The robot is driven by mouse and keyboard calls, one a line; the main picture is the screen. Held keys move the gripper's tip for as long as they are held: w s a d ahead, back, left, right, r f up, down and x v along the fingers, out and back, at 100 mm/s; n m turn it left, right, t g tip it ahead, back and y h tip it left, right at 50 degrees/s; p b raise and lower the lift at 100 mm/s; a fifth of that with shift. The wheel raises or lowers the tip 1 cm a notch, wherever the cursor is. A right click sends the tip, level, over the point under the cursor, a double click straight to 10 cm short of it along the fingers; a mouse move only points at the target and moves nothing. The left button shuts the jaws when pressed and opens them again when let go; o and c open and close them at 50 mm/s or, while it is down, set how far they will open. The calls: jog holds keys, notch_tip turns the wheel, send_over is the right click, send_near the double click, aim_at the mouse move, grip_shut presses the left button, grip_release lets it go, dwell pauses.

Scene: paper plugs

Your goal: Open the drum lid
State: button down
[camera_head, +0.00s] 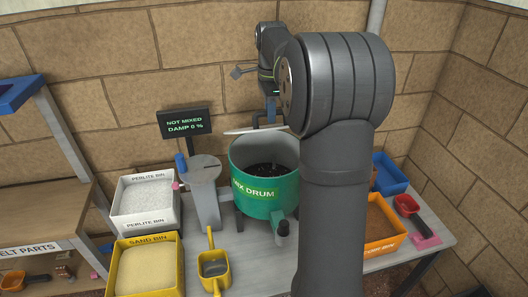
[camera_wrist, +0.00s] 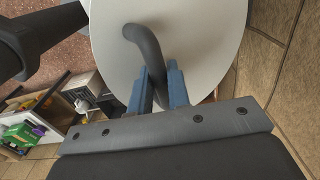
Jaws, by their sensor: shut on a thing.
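The green mix drum (camera_head: 262,207) stands on the table, its mouth uncovered, with dark material inside. Its pale lid (camera_head: 240,132) shows nearly edge-on above the rear of the drum mouth, raised off the rim. In the wrist view the lid (camera_wrist: 200,45) is a large pale disc with a dark curved handle (camera_wrist: 146,45). My gripper (camera_wrist: 160,82) has its blue fingers on either side of the handle and is shut on it. In the head view my arm hides the drum's right side and part of the lid.
A display (camera_head: 185,123) reads "NOT MIXED DAMP 0 %". The perlite bin (camera_head: 146,222) and yellow sand bin (camera_head: 176,262) stand left, with a yellow scoop (camera_head: 214,268) in front. An orange bin (camera_head: 385,243), blue tray (camera_head: 390,178) and red scoop (camera_head: 407,206) are right. A brick wall is behind.

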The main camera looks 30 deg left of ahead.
jog(key=shift+w+a+r, duration=0.3)
jog(key=shift+r, duration=0.15)
jog(key=w+a+r, duration=0.3)
jog(key=a+r, duration=0.1)
jog(key=shift+w, duration=0.4)
jog(key=shift+d, duration=0.1)
jog(key=c, duration=1.3)
grip_release()
